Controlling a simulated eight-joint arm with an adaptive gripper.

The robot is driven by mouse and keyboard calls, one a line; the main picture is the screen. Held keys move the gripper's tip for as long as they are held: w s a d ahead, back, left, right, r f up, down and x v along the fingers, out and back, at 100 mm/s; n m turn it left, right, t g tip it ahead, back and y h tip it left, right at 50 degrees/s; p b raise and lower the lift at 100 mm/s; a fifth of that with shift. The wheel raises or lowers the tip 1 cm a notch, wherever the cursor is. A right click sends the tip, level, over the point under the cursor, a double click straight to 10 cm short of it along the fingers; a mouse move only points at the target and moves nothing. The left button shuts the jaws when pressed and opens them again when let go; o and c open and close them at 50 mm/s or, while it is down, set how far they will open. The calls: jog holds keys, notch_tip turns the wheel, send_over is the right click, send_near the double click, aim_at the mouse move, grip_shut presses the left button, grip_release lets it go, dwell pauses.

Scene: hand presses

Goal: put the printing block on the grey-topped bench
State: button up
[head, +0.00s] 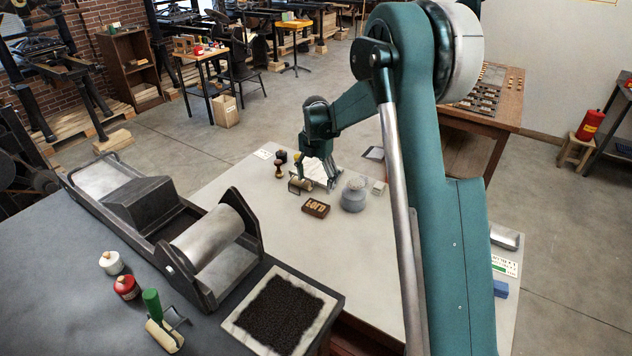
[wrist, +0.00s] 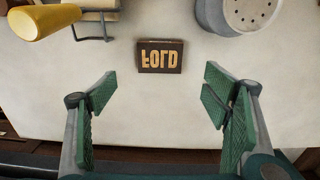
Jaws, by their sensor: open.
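The printing block (head: 316,208), a small dark brown block with raised tan letters, lies flat on the pale-topped bench (head: 255,203). In the wrist view the block (wrist: 174,67) sits ahead of and between my fingertips, with clear space all round it. My gripper (head: 322,180) is above the pale bench just behind the block in the head view. In the wrist view my gripper (wrist: 158,88) has its green-padded fingers wide apart with nothing between them. The grey-topped bench (head: 55,255) is the dark one at left, carrying a press.
A grey tin (head: 355,195) stands right of the block and a brayer (head: 300,185) behind it. On the grey bench are the roller press (head: 215,238), an inked slab (head: 282,312), two small jars and a green-handled roller (head: 160,325). Bare grey top shows at left.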

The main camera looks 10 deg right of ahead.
jog(key=s+r+m+t, duration=0.3)
jog(key=s+r+m, duration=1)
jog(key=s+r, duration=0.9)
jog(key=s+f+m+t, duration=0.1)
jog(key=s+m+t, duration=0.1)
jog(key=s+m, duration=0.5)
jog(key=s+f+m+t, duration=0.1)
jog(key=s+m, duration=0.6)
jog(key=s, duration=1.3)
jog(key=shift+s+d+f+t, duration=0.25)
jog(key=shift+d+f+t, duration=0.1)
jog(key=shift+t, duration=0.25)
